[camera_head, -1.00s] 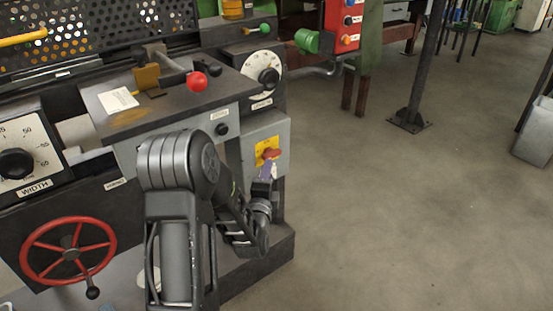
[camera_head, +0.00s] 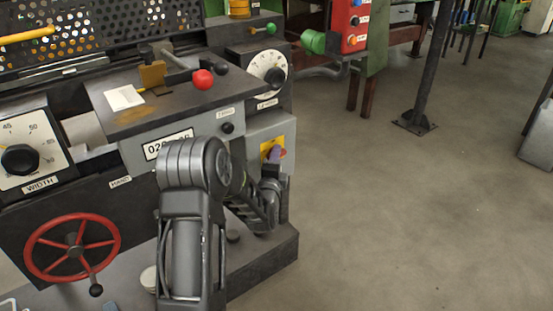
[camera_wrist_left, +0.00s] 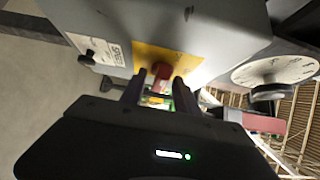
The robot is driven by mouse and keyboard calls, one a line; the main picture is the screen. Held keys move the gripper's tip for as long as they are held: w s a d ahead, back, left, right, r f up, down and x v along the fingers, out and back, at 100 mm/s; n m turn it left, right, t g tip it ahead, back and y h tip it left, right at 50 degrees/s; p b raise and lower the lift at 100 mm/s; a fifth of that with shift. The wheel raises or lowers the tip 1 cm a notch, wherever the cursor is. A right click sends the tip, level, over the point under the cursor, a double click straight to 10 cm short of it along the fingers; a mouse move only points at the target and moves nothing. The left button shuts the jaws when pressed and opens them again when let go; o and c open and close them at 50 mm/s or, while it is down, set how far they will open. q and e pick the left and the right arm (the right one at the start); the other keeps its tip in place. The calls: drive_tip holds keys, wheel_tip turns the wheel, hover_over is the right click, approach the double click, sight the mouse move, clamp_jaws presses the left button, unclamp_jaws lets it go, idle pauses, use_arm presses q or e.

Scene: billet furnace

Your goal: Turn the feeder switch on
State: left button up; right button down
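The feeder switch is a red knob on a yellow plate (camera_head: 266,149), on the grey box at the machine's front right corner. In the head view the left gripper (camera_head: 276,158) is in front of the plate and mostly covers the knob. In the left wrist view the red knob (camera_wrist_left: 162,71) stands out from the yellow plate (camera_wrist_left: 178,60). The two dark fingers of my left gripper (camera_wrist_left: 158,88) stand on either side of the knob, with some gap showing. The left gripper looks open around it. My right gripper is in neither view.
A red handwheel (camera_head: 72,248) and the width dial (camera_head: 22,160) are at left. A dark post (camera_head: 432,70) stands behind. The floor (camera_head: 400,220) at right is clear.

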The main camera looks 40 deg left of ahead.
use_arm(q)
clamp_jaws()
idle(0.3)
idle(0.3)
